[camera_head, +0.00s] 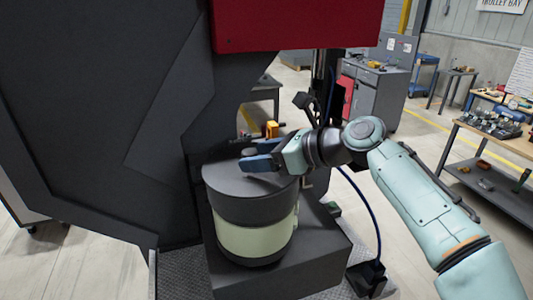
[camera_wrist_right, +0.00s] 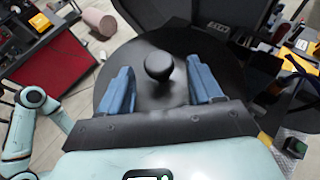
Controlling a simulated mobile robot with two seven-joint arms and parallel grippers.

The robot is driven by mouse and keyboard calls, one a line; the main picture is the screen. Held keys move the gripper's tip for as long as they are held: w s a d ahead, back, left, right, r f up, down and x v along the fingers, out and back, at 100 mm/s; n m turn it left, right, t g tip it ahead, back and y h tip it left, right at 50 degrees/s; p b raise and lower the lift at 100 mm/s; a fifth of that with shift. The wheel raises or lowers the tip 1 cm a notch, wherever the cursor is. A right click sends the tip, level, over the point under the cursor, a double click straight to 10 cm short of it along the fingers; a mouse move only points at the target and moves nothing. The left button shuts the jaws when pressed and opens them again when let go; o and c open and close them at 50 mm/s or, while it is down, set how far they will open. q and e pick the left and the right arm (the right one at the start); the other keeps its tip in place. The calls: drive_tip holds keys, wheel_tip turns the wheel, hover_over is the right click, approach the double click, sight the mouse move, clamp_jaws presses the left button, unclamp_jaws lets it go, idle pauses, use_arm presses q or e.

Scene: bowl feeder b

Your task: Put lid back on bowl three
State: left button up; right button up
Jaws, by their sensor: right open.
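A bowl (camera_head: 255,240) with a pale cream band stands on a dark base under the red and black machine. A round dark grey lid (camera_head: 224,181) sits on top of it and looks level. In the right wrist view the lid (camera_wrist_right: 165,118) has a round black knob (camera_wrist_right: 158,66) at its middle. My right gripper (camera_head: 250,156) is open over the lid, its blue fingers on either side of the knob. Gaps show between the knob and both fingers. In the head view the fingers mostly hide the knob. My left gripper is not in view.
A large dark machine body (camera_head: 95,110) with a red panel (camera_head: 290,25) rises left and above the bowl. A dark block (camera_head: 300,275) is around the bowl's foot. A grey cabinet (camera_head: 378,95) and a workbench (camera_head: 490,150) stand further back right.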

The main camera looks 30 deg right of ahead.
drive_tip(key=v, duration=1.3)
drive_tip(key=shift+s, duration=0.2)
